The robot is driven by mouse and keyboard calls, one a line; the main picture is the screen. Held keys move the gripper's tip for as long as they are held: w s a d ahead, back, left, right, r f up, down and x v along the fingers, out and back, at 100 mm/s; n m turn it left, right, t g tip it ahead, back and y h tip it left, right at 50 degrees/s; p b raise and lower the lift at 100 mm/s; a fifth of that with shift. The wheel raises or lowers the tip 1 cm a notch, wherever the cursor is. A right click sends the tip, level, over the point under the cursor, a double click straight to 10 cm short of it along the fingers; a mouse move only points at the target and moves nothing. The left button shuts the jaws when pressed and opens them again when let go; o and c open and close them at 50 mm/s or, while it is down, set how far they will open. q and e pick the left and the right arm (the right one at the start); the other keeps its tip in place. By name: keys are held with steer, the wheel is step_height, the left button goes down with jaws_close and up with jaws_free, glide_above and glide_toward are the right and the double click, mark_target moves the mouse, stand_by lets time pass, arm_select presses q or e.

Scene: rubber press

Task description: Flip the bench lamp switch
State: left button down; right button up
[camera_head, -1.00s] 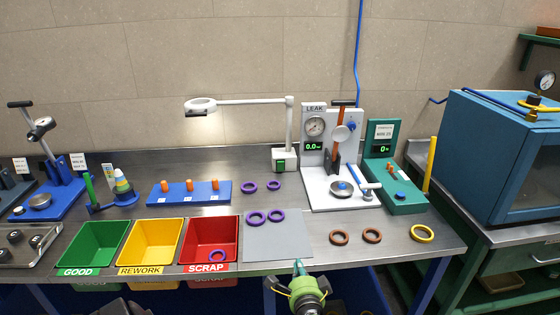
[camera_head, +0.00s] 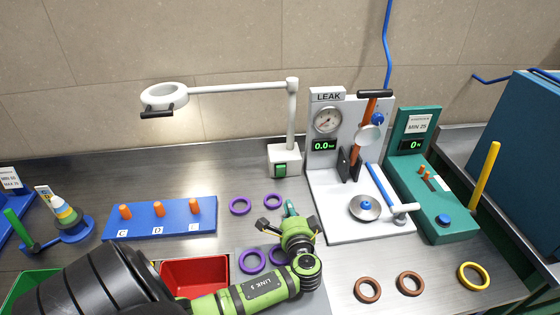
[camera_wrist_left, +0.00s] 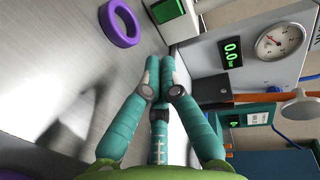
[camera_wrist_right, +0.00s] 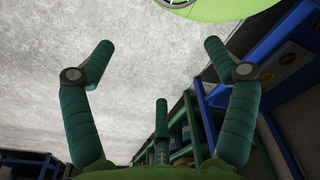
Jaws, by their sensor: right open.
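The bench lamp stands on a white base (camera_head: 284,152) with a green switch (camera_head: 280,170) on its front, in the middle of the bench. Its arm reaches left to a ring-shaped lamp head (camera_head: 164,97). My left gripper (camera_head: 290,209) is below and in front of the base, apart from it. The green switch (camera_wrist_left: 165,10) shows there at the top edge, beyond the fingertips. My right gripper (camera_wrist_right: 158,47) is open and empty in its wrist view, away from the lamp.
The leak tester (camera_head: 330,215) stands right of the lamp base. A green gauge station (camera_head: 440,215) is farther right. Purple rings (camera_head: 241,206) lie left of my left gripper. A blue peg board (camera_head: 160,222) and a red bin (camera_head: 195,272) are at left. The bench before the switch is clear.

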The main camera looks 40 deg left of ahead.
arm_select(q)
steer(key=shift+s+d+r, duration=0.1)
steer(key=shift+s+d, duration=0.05)
steer(key=shift+d, duration=0.05)
steer(key=b, duration=0.6)
glide_toward(281, 172)
steer(key=shift+w+a+f, duration=0.35)
steer(key=shift+a+f, duration=0.15)
steer(key=shift+f, duration=0.05)
steer(key=shift+w+a+f, duration=0.4)
steer(key=shift+a+f, duration=0.1)
steer(key=shift+f, duration=0.05)
steer(key=shift+w+a+r, duration=0.3)
steer(key=shift+w+a, duration=0.5)
steer(key=shift+a, duration=0.15)
steer(key=shift+w+a+r, duration=0.2)
steer(key=shift+w+a, duration=0.25)
steer(key=shift+a, duration=0.1)
arm_select(e)
step_height(281, 172, down, 6)
steer(key=shift+s+f, duration=0.25)
steer(key=shift+s, duration=0.05)
arm_select(q)
steer(key=shift+r, duration=0.1)
arm_select(e)
steer(key=shift+d+r, duration=0.1)
steer(key=shift+d, duration=0.05)
